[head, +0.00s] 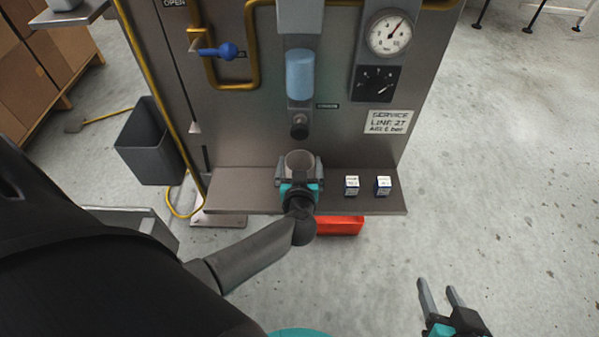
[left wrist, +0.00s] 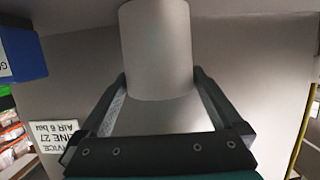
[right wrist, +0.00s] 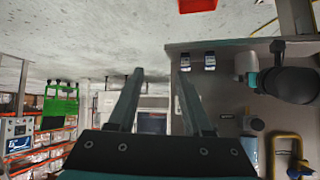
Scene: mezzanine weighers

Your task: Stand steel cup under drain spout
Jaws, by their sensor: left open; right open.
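The steel cup (head: 299,160) stands upright on the metal shelf (head: 240,190), below the dark drain spout (head: 299,126) under the blue filter bowl (head: 299,75). My left gripper (head: 300,173) is open, with its fingers on either side of the cup. In the left wrist view the cup (left wrist: 157,50) sits between the two fingers; I cannot tell whether they touch it. In the right wrist view the cup (right wrist: 243,64) is partly hidden by the left gripper. My right gripper (head: 438,288) is open and empty, in front of the shelf at lower right.
Two small boxes (head: 352,185) (head: 383,185) stand on the shelf to the right of the cup. A red box (head: 340,226) is below the shelf. A blue-handled valve (head: 226,51) and a gauge (head: 390,33) are on the panel. A grey bin (head: 150,145) stands at left. The floor at right is clear.

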